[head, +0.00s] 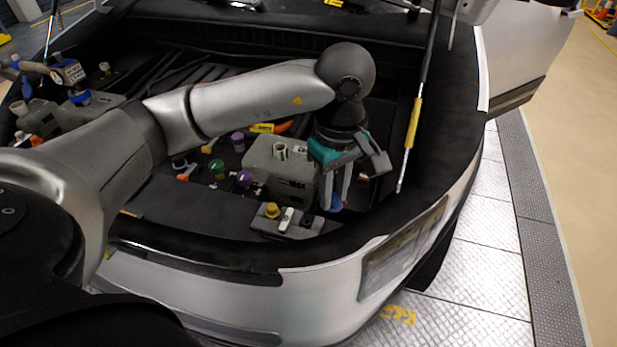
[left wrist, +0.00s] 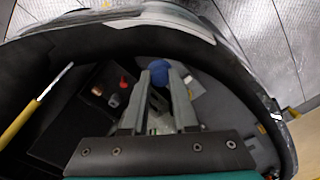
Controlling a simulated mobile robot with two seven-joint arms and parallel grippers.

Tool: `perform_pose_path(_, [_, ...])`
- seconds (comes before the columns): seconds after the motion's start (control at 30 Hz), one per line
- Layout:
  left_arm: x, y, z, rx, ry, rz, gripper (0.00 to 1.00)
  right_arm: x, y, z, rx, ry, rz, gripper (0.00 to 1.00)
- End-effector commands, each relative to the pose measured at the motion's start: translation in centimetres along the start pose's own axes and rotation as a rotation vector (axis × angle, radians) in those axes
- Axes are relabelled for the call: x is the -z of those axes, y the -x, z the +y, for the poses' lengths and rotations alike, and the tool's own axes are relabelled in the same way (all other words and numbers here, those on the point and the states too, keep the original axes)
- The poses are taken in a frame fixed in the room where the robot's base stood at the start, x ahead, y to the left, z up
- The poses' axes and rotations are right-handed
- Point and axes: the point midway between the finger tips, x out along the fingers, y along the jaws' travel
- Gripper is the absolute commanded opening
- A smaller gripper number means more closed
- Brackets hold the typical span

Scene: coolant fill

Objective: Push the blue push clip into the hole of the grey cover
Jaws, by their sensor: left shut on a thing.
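My left gripper (head: 336,198) is shut on the blue push clip (head: 336,204), at the front right of the engine bay. In the left wrist view the clip (left wrist: 159,72) is a round blue head between the fingertips (left wrist: 160,82). Its stem is hidden. A grey panel, which looks like the grey cover (head: 264,224), lies along the front of the bay, left of the gripper; grey panel surface also shows in the left wrist view (left wrist: 232,112). I cannot make out its hole, nor whether the clip touches anything. My right gripper is not in view.
A grey tank (head: 268,165) marked MAX stands just left of the gripper. A yellow cap (head: 272,210) and a white-topped part (head: 286,216) rise from the front panel. A prop rod with a yellow sleeve (head: 413,122) stands right of the gripper.

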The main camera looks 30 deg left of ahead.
Motion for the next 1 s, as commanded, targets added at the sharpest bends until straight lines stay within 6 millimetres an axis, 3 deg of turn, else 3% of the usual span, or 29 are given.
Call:
perform_pose_path(0.17, [1.3,-0.7,0.3,0.003,0.422,0.000,0.00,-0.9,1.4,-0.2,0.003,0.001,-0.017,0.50])
perform_pose_path(0.7, [6.0,-4.0,-0.3,0.003,1.662,0.004,0.00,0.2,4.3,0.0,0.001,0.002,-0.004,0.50])
perform_pose_path(1.0, [7.2,-5.0,-0.8,0.000,1.965,0.004,0.00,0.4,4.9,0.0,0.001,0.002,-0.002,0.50])
